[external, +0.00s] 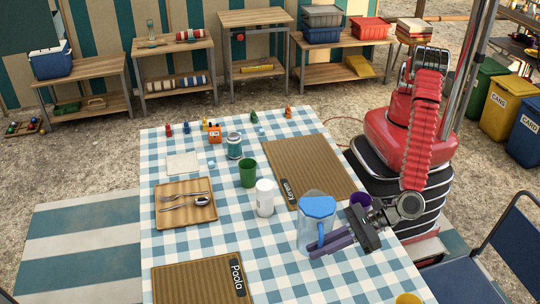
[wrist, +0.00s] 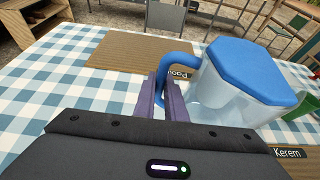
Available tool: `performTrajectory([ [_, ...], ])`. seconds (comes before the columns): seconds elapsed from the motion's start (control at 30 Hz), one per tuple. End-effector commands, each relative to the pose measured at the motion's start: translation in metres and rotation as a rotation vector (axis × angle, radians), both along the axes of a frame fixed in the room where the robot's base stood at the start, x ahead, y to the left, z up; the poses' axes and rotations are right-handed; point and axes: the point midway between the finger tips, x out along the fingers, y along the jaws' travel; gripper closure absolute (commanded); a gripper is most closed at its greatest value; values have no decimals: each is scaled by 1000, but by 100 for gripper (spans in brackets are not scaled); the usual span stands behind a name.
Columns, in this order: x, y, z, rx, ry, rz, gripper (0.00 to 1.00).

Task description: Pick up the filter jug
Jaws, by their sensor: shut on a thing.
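The filter jug (external: 316,222) has a clear body, a blue lid and a blue handle. It stands upright at the right side of the checked table, and it also shows in the wrist view (wrist: 245,85). My gripper (external: 326,244) reaches in from the right with its purple fingers at the jug's handle. In the wrist view my gripper (wrist: 168,88) is shut on the handle, with the jug body to the right of the fingers. I cannot tell whether the jug's base touches the table.
A white bottle (external: 264,198), a green cup (external: 248,173) and a purple cup (external: 360,203) stand near the jug. A placemat marked Kerem (external: 310,165) lies behind it. Another placemat (external: 200,283) and a wooden tray with cutlery (external: 186,216) lie to the left.

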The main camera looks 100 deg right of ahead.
Motion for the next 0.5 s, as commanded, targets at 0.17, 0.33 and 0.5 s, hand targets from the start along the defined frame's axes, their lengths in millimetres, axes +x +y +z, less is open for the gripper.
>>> performTrajectory([
  [0.17, 0, 0, 17, 1, -3, 1, 100],
  [0.33, 1, 0, 28, 0, -3, 0, 100],
  [0.5, 0, 0, 35, 1, -3, 0, 100],
])
